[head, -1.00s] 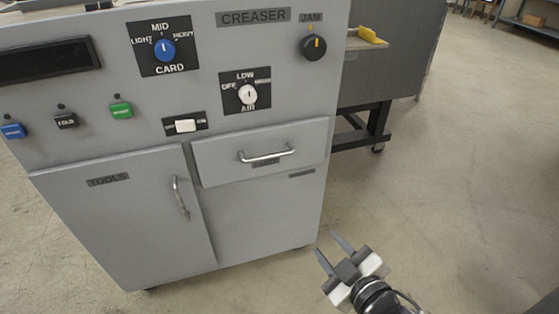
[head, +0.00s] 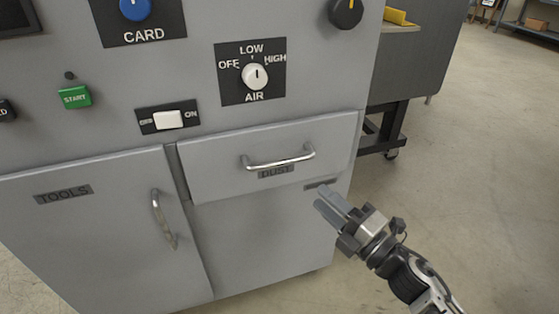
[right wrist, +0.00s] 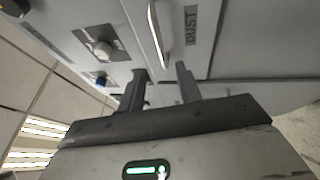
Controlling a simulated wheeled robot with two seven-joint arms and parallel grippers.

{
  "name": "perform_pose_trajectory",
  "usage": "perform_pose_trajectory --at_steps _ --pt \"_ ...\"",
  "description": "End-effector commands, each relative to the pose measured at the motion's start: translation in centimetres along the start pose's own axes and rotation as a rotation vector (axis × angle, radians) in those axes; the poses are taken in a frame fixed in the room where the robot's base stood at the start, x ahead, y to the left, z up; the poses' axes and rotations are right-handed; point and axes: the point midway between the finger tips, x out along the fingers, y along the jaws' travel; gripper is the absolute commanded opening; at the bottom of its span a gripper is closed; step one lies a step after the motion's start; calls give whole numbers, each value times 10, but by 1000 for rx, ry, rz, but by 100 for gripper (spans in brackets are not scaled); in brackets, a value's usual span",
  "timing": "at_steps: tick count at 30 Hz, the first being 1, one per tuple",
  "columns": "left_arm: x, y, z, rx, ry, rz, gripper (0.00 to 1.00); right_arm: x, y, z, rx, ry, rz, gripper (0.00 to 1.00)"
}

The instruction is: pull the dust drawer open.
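The dust drawer (head: 225,172) is a grey front panel with a "DUST" label and a curved metal bar handle (head: 279,162). It looks flush or nearly flush with the grey machine. My right gripper (head: 326,205) is below and to the right of the handle in the head view. In the right wrist view, its two fingers (right wrist: 158,80) are apart with nothing between them. The handle (right wrist: 157,35) shows just beyond the fingertips there, and I see no contact. My left gripper is not in view.
The tools door (head: 75,240) with its vertical handle (head: 162,220) is left of the drawer. Knobs, a green start button (head: 75,96) and a white switch (head: 168,119) are above. A dark-legged stand (head: 385,135) is behind at right. Floor at right is clear.

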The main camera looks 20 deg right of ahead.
Motion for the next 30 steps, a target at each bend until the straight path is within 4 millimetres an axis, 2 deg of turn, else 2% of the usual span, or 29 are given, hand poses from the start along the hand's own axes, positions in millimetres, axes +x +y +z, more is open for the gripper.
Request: perform_pose_trajectory --at_steps 9,15,21,30 --pt "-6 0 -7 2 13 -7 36 72 2 0 1 0 4 34" --pt "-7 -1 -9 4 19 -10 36 109 2 0 2 -1 2 34" --pt "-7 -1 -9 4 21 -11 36 130 0 0 3 -1 0 34" --pt "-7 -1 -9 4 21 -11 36 134 0 0 4 -1 -1 34"
